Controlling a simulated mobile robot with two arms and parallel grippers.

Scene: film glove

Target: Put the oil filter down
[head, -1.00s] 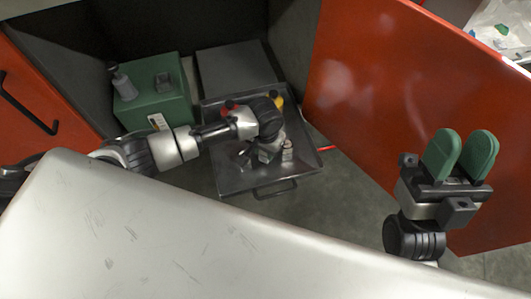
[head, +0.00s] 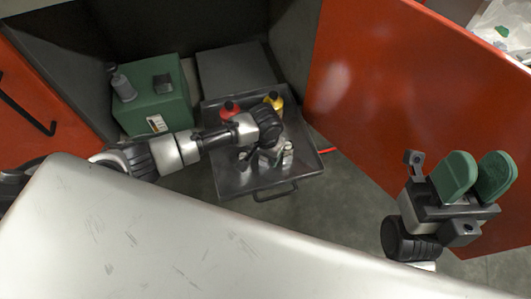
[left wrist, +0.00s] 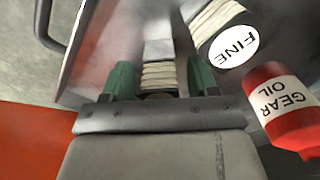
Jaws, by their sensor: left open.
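In the left wrist view a filter with cream pleats and a grey metal part (left wrist: 158,72) sits between the green fingers of my left gripper (left wrist: 160,80). The fingers stand apart, with gaps showing beside the pleats. A second pleated filter labelled FINE (left wrist: 222,35) is just to the right. In the head view my left gripper (head: 264,150) is low over the grey metal tray (head: 235,182), and its wrist hides part of the items there. My right gripper (head: 476,177) is at the right, empty, its green fingers spread.
A red gear oil bottle (left wrist: 285,105) stands close on the right in the wrist view. A green box (head: 155,100) is left of the tray; an orange door (head: 385,110) stands right.

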